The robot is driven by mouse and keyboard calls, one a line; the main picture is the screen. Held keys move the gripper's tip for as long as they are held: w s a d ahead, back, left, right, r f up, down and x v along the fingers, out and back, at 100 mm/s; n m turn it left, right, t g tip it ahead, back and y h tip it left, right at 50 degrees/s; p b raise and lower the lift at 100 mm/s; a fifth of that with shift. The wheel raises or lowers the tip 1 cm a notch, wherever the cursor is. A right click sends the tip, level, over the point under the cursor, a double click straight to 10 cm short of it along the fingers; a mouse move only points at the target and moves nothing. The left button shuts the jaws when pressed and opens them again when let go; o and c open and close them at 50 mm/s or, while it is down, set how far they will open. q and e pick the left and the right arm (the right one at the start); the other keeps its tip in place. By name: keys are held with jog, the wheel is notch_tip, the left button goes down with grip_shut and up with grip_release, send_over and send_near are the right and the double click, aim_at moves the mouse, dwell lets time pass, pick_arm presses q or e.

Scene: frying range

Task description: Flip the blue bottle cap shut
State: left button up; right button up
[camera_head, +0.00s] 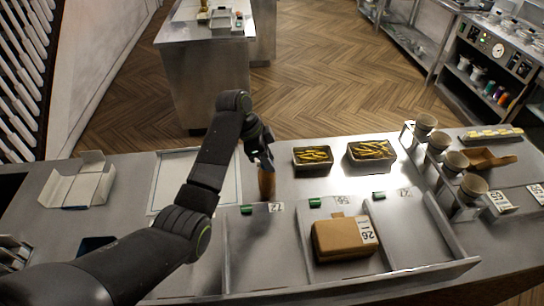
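My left gripper (264,163) reaches over the counter from the left, fingers pointing down. It is directly above a small brown upright object (266,184), which may be the bottle. The gripper hides its top, and I cannot tell whether the fingers touch it or how far apart they are. No blue cap can be made out there. My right gripper is not in view.
A tan box (338,240) lies in the divided metal tray (265,265) in front. Two dark trays of fries (313,156) (371,152) stand behind it. Cone-shaped cups (439,143) stand in a rack on the right. An open white carton (78,186) is on the left.

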pick_arm(q)
jog(key=shift+a, duration=0.15)
jog(key=shift+s, duration=0.15)
jog(key=shift+c, duration=0.5)
grip_shut()
